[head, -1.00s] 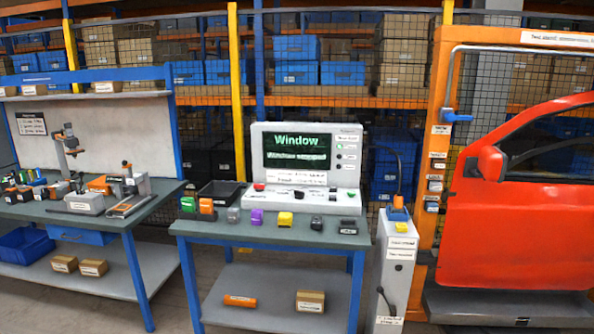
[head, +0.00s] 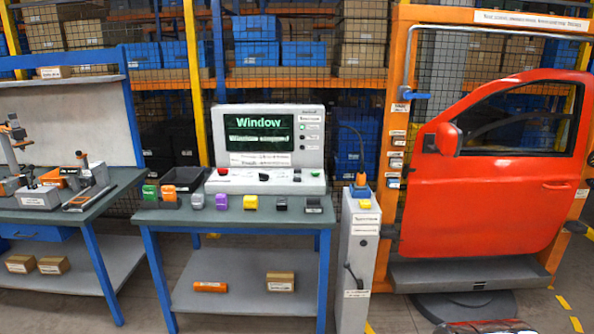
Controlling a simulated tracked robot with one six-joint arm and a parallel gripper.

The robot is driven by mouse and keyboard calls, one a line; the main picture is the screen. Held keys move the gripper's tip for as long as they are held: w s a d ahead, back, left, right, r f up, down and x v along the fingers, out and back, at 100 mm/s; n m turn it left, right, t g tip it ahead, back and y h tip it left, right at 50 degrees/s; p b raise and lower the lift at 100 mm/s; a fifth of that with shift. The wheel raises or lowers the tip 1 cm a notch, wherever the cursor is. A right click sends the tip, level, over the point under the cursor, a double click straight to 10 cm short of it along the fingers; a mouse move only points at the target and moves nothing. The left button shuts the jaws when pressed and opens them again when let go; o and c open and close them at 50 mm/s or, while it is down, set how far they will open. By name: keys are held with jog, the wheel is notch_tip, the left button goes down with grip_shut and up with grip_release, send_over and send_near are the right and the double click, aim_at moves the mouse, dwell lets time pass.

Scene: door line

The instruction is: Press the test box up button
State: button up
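The test box (head: 268,150) is a pale grey console on the middle table. Its dark screen (head: 265,134) shows "Window" in green letters, with a smaller line below that I cannot read surely. A column of small round lights or buttons with labels sits right of the screen. The sloped front panel carries a red button (head: 223,172), a black control (head: 264,176) and small controls at its right end. The labels are too small to tell which one is the up button. My gripper is not in view.
The middle table (head: 180,216) holds a row of coloured blocks before the test box. A grey post (head: 357,250) stands at its right. A red car door (head: 500,180) hangs in an orange frame. A workbench (head: 95,205) stands left.

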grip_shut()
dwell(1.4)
